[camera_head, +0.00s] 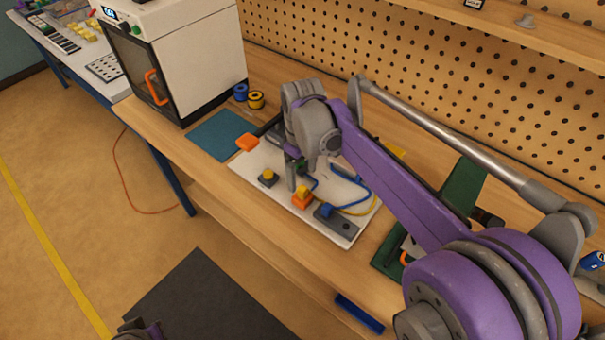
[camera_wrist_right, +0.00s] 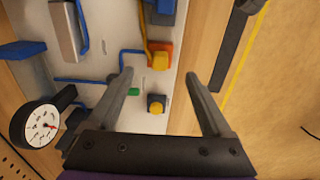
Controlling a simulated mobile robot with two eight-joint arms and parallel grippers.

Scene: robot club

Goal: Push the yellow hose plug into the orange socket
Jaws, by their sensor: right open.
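The orange socket (camera_head: 301,202) sits on the white board, and the yellow plug (camera_head: 304,190) shows on top of it. In the right wrist view the socket (camera_wrist_right: 164,46) and plug (camera_wrist_right: 160,62) lie just beyond my fingertips. I cannot tell how deep the plug sits. A yellow hose (camera_wrist_right: 143,22) runs close by the socket. My right gripper (camera_head: 295,179) points down over the board beside the socket; in the wrist view (camera_wrist_right: 161,75) its fingers are wide apart and empty. Only a small part of my left arm's end (camera_head: 140,330) shows at the bottom edge.
A dark block with a yellow knob (camera_wrist_right: 156,104) shows between my fingers. The white board (camera_head: 250,172) also carries blue hoses, a grey block (camera_head: 338,222) and a gauge (camera_wrist_right: 40,125). An orange-tipped tool (camera_head: 247,142) is at its left edge. A blue mat (camera_head: 222,135) lies left.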

